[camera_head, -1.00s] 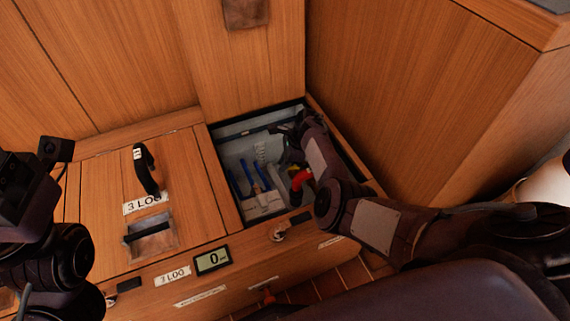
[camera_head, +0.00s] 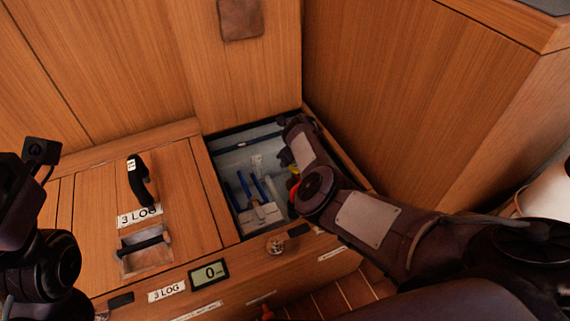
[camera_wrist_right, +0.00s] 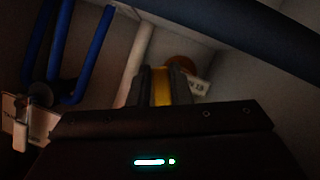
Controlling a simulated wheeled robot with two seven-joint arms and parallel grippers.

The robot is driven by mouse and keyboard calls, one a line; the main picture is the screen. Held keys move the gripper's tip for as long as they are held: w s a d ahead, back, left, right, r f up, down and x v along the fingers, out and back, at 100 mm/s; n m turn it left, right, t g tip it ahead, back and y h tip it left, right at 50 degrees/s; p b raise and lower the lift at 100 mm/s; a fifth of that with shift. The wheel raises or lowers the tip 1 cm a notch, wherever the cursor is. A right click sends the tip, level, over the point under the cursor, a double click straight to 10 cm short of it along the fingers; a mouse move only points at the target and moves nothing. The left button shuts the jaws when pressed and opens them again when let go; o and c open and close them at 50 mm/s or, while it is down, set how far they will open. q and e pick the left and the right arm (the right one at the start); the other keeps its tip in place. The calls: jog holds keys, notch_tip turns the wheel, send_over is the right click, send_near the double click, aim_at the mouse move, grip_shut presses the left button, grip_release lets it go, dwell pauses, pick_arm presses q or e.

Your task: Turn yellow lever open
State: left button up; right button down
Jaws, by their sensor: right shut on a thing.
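The yellow lever (camera_wrist_right: 162,86) shows in the right wrist view as a short yellow piece between the dark fingers of my right gripper (camera_wrist_right: 165,84), which is shut on it. How far the lever is turned cannot be told. A bit of red (camera_head: 294,190) shows beside my right wrist. My left arm (camera_head: 48,262) is at the left edge, away from the compartment; its fingertips are not seen.
Blue-handled tools (camera_head: 258,187) stand in a pale holder (camera_head: 260,217) in the compartment, left of my right arm. They also show in the right wrist view (camera_wrist_right: 88,60). A dark pipe (camera_wrist_right: 250,32) crosses above the gripper there. A closed wooden lid with a black strap (camera_head: 138,180) lies left.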

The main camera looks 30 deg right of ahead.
jog(key=shift+w+d+m, duration=0.15)
jog(key=shift+d+m, duration=0.1)
jog(key=shift+m, duration=0.05)
dwell(0.4)
jog(key=c, duration=1.3)
grip_release()
